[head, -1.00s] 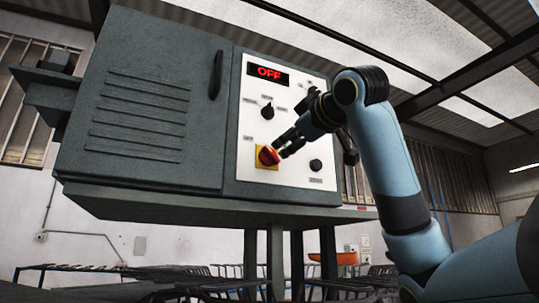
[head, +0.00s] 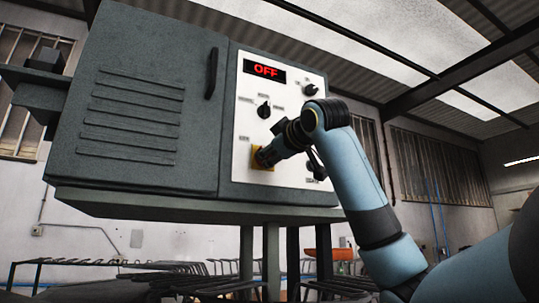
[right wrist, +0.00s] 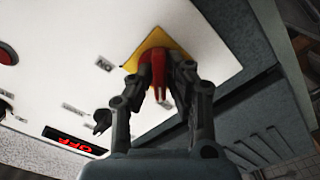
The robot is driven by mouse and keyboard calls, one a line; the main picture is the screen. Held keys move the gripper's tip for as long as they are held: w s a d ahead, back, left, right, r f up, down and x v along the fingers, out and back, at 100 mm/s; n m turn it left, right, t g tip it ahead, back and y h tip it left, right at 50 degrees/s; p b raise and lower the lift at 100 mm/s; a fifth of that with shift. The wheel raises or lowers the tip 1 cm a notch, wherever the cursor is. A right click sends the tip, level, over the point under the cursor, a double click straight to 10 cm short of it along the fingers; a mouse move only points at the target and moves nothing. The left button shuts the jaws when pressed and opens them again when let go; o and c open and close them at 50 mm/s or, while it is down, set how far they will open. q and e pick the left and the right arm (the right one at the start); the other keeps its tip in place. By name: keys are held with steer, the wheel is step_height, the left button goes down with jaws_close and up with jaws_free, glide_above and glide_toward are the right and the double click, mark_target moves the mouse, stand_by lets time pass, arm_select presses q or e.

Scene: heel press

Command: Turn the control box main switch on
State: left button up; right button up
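The control box (head: 140,110) is a large grey cabinet with a white panel whose display (head: 264,71) reads OFF in red. The main switch is a red rotary handle on a yellow plate (head: 262,161) low on the panel. My right gripper (head: 267,155) is at it and hides most of the handle in the head view. In the right wrist view, the red handle (right wrist: 157,66) sits between the two fingers of my right gripper (right wrist: 164,78), which appear closed on its sides. An ON label (right wrist: 104,66) shows beside the yellow plate. My left gripper is out of view.
Black knobs sit on the panel: one at the upper middle (head: 264,109) and one at the upper right (head: 310,89). A door handle (head: 211,73) stands out left of the panel. Metal racks (head: 120,275) are below the box.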

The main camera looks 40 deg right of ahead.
jaws_close()
steer(key=shift+m, duration=0.3)
steer(key=m+b, duration=0.3)
steer(key=m, duration=0.5)
steer(key=shift+f+b, duration=0.15)
steer(key=shift+b, duration=0.2)
steer(key=m+b, duration=0.2)
steer(key=m, duration=0.2)
steer(key=shift+m+b, duration=1.8)
steer(key=shift+m, duration=0.8)
